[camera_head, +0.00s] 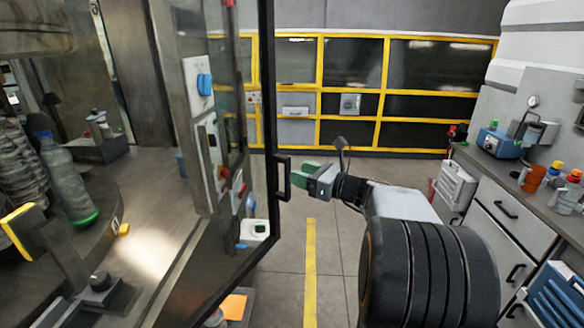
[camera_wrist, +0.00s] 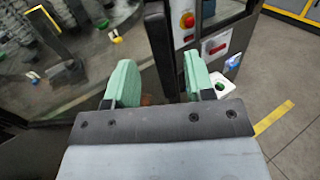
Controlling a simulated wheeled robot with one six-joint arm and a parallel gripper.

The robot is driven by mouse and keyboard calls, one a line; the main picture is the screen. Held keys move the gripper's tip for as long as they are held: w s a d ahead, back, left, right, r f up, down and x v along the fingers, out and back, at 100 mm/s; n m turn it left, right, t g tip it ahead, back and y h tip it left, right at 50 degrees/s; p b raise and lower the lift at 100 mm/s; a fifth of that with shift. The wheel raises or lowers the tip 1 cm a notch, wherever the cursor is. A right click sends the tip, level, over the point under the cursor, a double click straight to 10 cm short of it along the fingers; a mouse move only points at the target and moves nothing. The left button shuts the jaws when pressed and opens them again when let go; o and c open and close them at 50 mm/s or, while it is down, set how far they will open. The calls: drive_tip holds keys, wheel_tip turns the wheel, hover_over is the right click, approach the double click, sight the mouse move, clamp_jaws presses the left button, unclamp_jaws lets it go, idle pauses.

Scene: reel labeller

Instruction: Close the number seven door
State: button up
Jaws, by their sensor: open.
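A glass door (camera_head: 268,110) with a black frame stands swung open, edge-on, left of centre in the head view. I see no number on it. Its black handle (camera_head: 284,178) sticks out to the right from the frame. My gripper (camera_head: 299,173), with green fingers, is open just right of the handle and points left at it. In the wrist view my gripper (camera_wrist: 160,82) has its fingers spread, with a dark upright bar (camera_wrist: 158,48) running between them. I cannot tell whether the fingers touch this bar.
A machine interior with a clear green-based bottle (camera_head: 68,190) lies left of the door. A workbench (camera_head: 520,175) with drawers, cups and a blue device stands at the right. Yellow-framed panels (camera_head: 385,95) line the back. Grey floor with a yellow stripe (camera_head: 310,270) is free between.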

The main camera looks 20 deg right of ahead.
sight(289, 170)
drive_tip(key=shift+p+x, duration=0.3)
drive_tip(key=shift+x, duration=1.6)
drive_tip(key=shift+c, duration=0.4)
clamp_jaws()
